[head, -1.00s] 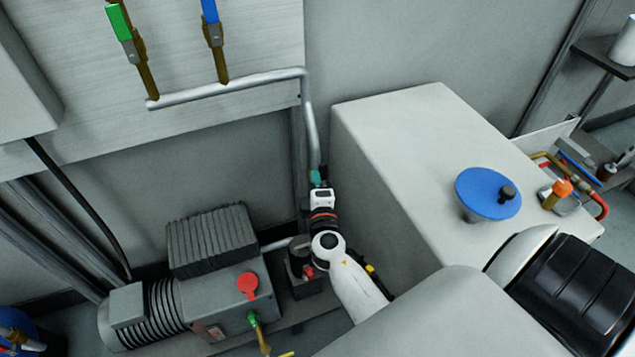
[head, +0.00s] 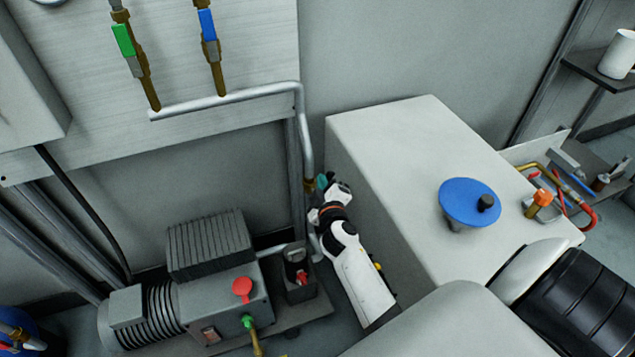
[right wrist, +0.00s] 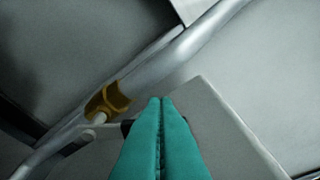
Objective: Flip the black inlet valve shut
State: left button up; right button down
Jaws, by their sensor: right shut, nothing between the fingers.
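My right gripper (head: 322,182) has teal fingers pressed together with nothing between them. In the head view it is beside the vertical grey pipe, left of the big pale cabinet. In the right wrist view the shut fingers (right wrist: 161,115) point up the picture, to the right of a brass valve body (right wrist: 108,101) on the pipe. The brass also shows in the head view (head: 310,185), just left of the fingertips. A small dark piece (right wrist: 127,127), possibly the black valve handle, shows at the left edge of the fingers; the rest is hidden. I cannot tell whether they touch.
A grey pipe (head: 304,125) runs down from the wall panel, below green (head: 123,40) and blue (head: 207,25) valve handles. A grey pump (head: 205,300) stands below left. The pale cabinet (head: 400,150) with a blue handwheel (head: 462,203) is close on the right.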

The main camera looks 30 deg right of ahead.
jog(key=shift+s+d+f, duration=0.1)
jog(key=shift+d+f, duration=0.05)
jog(key=shift+d, duration=0.3)
jog(key=shift+s+d+f, duration=0.1)
jog(key=shift+d+f, duration=0.05)
jog(key=shift+d, duration=0.25)
pick_arm(q)
jog(key=shift+w+r, duration=0.1)
jog(key=shift+w, duration=0.15)
pick_arm(e)
jog(key=shift+s+d+f, duration=0.2)
jog(key=shift+d+f, duration=0.35)
jog(key=shift+d, duration=0.3)
pick_arm(q)
jog(key=shift+w+r+b, duration=0.25)
jog(key=shift+b, duration=0.05)
pick_arm(e)
jog(key=shift+d, duration=0.1)
pick_arm(q)
jog(key=shift+s, duration=0.15)
pick_arm(e)
jog(key=shift+s, duration=0.1)
